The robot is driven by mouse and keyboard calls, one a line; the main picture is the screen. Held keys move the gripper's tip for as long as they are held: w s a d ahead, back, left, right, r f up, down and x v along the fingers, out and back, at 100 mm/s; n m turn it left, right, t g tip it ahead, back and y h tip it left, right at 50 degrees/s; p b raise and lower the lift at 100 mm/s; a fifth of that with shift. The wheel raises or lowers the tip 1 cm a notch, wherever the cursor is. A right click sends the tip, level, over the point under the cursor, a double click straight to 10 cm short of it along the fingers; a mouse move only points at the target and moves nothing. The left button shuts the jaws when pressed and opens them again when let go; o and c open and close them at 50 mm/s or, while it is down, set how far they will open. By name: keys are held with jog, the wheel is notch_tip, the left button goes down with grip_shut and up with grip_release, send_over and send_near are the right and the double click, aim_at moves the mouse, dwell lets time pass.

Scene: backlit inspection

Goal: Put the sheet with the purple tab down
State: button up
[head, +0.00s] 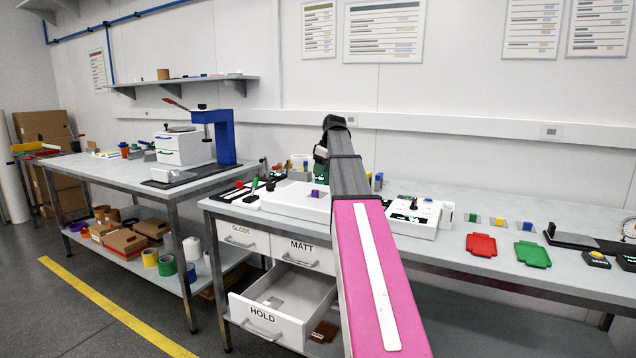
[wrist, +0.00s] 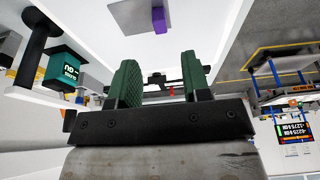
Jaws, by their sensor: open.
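The purple tab (head: 318,194) stands on the white panel (head: 285,203) on the near bench, just below my gripper in the head view. In the wrist view the grey sheet (wrist: 128,17) lies flat on a white surface, with the purple tab (wrist: 159,20) at its edge. My gripper (wrist: 160,62) is open, its two green fingers apart with nothing between them. The tab is beyond the fingertips, apart from them. My arm hides part of the bench in the head view.
The drawer marked HOLD (head: 265,322) is pulled out, with a small pale item inside; the GLOSS (head: 240,237) and MATT (head: 302,252) drawers are closed. A white device (head: 413,215) stands right of my arm. Red (head: 481,244) and green (head: 532,254) trays lie farther right.

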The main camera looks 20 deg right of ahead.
jog(key=shift+v, duration=1.75)
